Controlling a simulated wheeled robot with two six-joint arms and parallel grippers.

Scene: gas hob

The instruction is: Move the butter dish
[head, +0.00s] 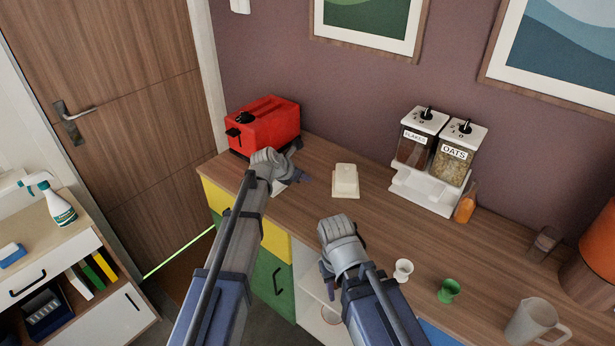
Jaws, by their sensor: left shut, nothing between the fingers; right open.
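The butter dish (346,181), a cream block-shaped lid on a flat base, stands on the wooden counter between the red toaster and the cereal dispensers. My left gripper (294,162) is shut and empty, to the left of the butter dish and in front of the toaster, apart from the dish. My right gripper (328,288) is open at the counter's front edge, nearer to me than the dish; its fingers are partly hidden by its own wrist.
The red toaster (267,124) stands at the back left. Dispensers of flakes and oats (436,160) stand right of the dish, with an orange bottle (466,205) beside them. A white egg cup (403,270), a green egg cup (449,290) and a glass mug (533,322) stand front right.

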